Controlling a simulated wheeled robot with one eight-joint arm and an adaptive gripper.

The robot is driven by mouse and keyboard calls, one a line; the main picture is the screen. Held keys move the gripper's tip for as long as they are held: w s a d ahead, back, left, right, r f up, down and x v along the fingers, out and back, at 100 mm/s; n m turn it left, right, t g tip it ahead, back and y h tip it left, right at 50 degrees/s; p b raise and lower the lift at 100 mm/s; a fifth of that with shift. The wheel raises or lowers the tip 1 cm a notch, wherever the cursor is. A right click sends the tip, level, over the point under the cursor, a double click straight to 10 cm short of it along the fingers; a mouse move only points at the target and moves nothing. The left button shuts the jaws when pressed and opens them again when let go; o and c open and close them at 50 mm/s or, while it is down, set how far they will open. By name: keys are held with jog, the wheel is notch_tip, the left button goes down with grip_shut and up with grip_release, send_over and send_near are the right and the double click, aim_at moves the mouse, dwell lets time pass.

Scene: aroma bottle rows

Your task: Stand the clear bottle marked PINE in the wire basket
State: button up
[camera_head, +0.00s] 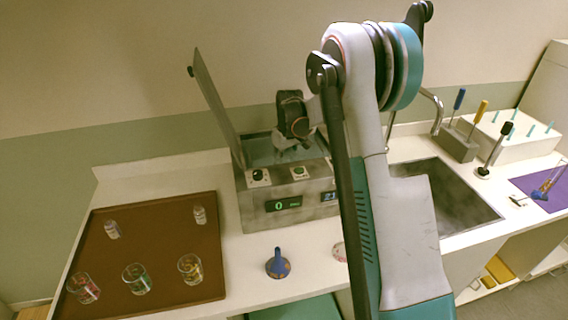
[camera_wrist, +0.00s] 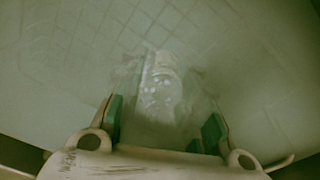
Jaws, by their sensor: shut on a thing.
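My gripper (camera_head: 292,143) is down at the open top of the grey bath machine (camera_head: 285,215). In the wrist view my gripper (camera_wrist: 163,125) has its green pads on both sides of a clear glass thing (camera_wrist: 160,90), and is shut on it. This looks like the clear bottle; its marking is too blurred to read. Faint crossing lines of the wire basket (camera_wrist: 95,25) show beyond it inside the bath. I cannot tell whether the bottle touches the basket floor. In the head view the held bottle is mostly hidden by my gripper and the machine's front.
The bath's lid (camera_head: 215,105) stands open at the left. A brown tray (camera_head: 160,240) holds several clear glass vessels. A blue funnel-like thing (camera_head: 278,264) stands in front of the machine. A sink (camera_head: 450,195) and a tool block (camera_head: 458,145) are to the right.

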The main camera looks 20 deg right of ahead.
jog(key=shift+f, duration=0.2)
jog(key=o, duration=1.1)
jog(key=shift+r, duration=0.1)
